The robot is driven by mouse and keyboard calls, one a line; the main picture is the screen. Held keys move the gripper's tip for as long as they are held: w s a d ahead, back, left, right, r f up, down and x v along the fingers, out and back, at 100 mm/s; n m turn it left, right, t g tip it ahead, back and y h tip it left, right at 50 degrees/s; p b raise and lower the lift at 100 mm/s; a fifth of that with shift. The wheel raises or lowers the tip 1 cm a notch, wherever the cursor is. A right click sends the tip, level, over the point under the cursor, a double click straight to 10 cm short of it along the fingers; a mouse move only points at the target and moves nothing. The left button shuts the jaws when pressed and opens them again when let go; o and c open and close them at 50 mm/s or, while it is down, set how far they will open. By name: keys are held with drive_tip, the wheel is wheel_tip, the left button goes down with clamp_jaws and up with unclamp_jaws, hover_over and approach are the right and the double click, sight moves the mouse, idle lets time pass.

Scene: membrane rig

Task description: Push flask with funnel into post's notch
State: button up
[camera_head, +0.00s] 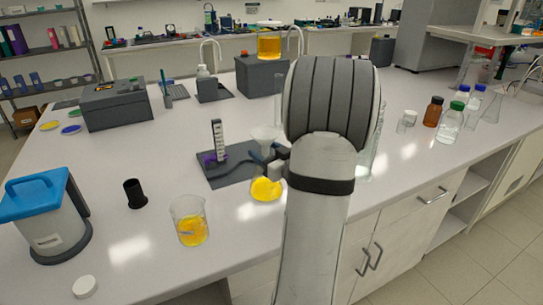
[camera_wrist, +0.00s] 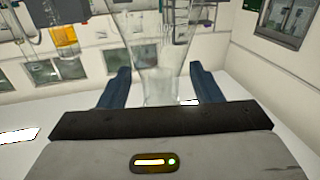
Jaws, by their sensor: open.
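The clear funnel (camera_head: 264,134) stands upright near the right edge of the dark base plate (camera_head: 222,176). The flask under it is mostly hidden by my gripper in the head view. The post (camera_head: 217,136), dark with pale marks, rises from the plate to the left of the funnel, with a purple piece (camera_head: 209,159) at its foot; its notch is too small to make out. My gripper (camera_head: 264,154) is at the flask. In the wrist view, clear conical glass (camera_wrist: 158,65) stands between the two blue, spread fingers of my gripper (camera_wrist: 161,78). I cannot tell whether they touch it.
A beaker with yellow contents (camera_head: 190,228), a black cylinder (camera_head: 135,194) and a blue-lidded container (camera_head: 45,222) stand left. Bottles (camera_head: 451,122) stand right.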

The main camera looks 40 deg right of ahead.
drive_tip(key=shift+w, duration=0.25)
drive_tip(key=c, duration=1.3)
drive_tip(key=shift+o, duration=0.2)
drive_tip(key=shift+w+d+b, duration=0.25)
drive_tip(key=shift+w+b, duration=0.05)
drive_tip(key=shift+w, duration=1.15)
drive_tip(key=shift+w+d+b, duration=0.2)
drive_tip(key=shift+w+b, duration=0.05)
drive_tip(key=shift+w, duration=1.2)
drive_tip(key=shift+f, duration=0.1)
drive_tip(key=w, duration=0.5)
drive_tip(key=shift+w+d+b, duration=0.25)
drive_tip(key=shift+w+b, duration=0.05)
drive_tip(key=shift+b, duration=0.05)
